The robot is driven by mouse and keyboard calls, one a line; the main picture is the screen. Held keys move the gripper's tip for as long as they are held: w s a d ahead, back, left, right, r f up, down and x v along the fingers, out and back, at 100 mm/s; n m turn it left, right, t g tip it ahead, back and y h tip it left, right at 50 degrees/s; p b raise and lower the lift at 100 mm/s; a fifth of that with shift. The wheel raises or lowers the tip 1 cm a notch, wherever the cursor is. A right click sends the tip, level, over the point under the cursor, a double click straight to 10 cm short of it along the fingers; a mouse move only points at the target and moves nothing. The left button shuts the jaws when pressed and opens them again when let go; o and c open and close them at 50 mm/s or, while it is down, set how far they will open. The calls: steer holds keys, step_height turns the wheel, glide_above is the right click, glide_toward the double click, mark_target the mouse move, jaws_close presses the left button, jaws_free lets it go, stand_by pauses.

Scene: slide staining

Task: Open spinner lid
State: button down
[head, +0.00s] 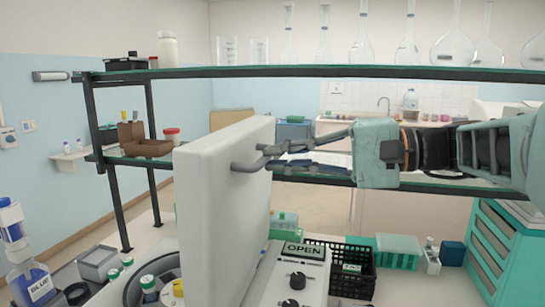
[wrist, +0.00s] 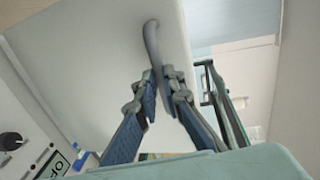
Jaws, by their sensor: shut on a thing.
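The spinner lid (head: 218,215), a thick white slab, stands raised nearly upright in the head view and fills much of the wrist view (wrist: 95,60). Its grey curved handle (head: 243,167) is on the face toward my gripper and also shows in the wrist view (wrist: 151,38). My gripper (head: 268,158) reaches in from the right, its blue-grey fingers closed on the handle's end, seen also in the wrist view (wrist: 160,76). The spinner's round bowl (head: 128,292) shows below left of the lid, partly hidden by it. The control panel (head: 285,275) carries an OPEN label and dark knobs.
A black basket (head: 340,258) and green racks (head: 398,248) stand right of the spinner. A blue bottle (head: 32,280) stands at the left. A shelf (head: 330,71) with glass flasks runs above the lid, and a lower shelf (head: 420,187) passes behind my arm.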

steer(key=shift+a+f, duration=0.2)
steer(key=shift+f, duration=0.6)
steer(key=c, duration=2)
jaws_free()
steer(key=shift+w+a, duration=0.1)
steer(key=shift+a, duration=0.1)
steer(key=shift+d, duration=0.1)
steer(key=shift+r, duration=0.15)
steer(key=v, duration=1.2)
steer(key=shift+w+d+r, duration=0.1)
